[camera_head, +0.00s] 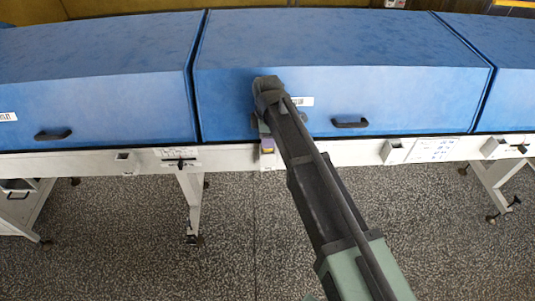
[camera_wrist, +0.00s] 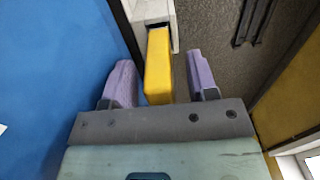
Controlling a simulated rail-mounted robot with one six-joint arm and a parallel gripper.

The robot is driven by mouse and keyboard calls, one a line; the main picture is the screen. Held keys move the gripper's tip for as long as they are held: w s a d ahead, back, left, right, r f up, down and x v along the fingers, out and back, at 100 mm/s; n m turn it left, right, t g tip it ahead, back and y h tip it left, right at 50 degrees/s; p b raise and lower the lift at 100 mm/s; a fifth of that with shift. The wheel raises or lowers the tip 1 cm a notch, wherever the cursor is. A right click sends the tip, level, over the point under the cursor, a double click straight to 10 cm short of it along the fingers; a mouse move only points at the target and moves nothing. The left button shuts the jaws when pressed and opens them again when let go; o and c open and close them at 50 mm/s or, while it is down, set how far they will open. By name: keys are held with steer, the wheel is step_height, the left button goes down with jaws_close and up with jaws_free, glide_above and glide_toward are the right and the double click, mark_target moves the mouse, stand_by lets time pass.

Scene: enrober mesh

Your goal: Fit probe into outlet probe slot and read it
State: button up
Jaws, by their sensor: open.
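In the wrist view, the yellow probe (camera_wrist: 158,72) stands with its far end at a white slot housing (camera_wrist: 154,14) and appears to be seated in it. My gripper (camera_wrist: 162,72) is open, its two purple fingers on either side of the probe with gaps between. In the head view, my gripper (camera_head: 266,141) is at the white rail below the middle blue cover, and a small patch of the yellow probe (camera_head: 267,151) shows there. My arm hides part of this spot. No probe reading is visible.
Other white slot boxes are on the rail, one at the left (camera_head: 123,157), one right of my arm (camera_head: 392,150) and one farther right (camera_head: 494,147). Blue covers (camera_head: 340,95) with black handles rise behind the rail. The speckled floor in front is mostly clear.

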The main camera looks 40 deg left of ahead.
steer(key=shift+f, duration=0.9)
steer(key=shift+r, duration=0.3)
jaws_close()
step_height(320, 180, up, 20)
steer(key=p, duration=2)
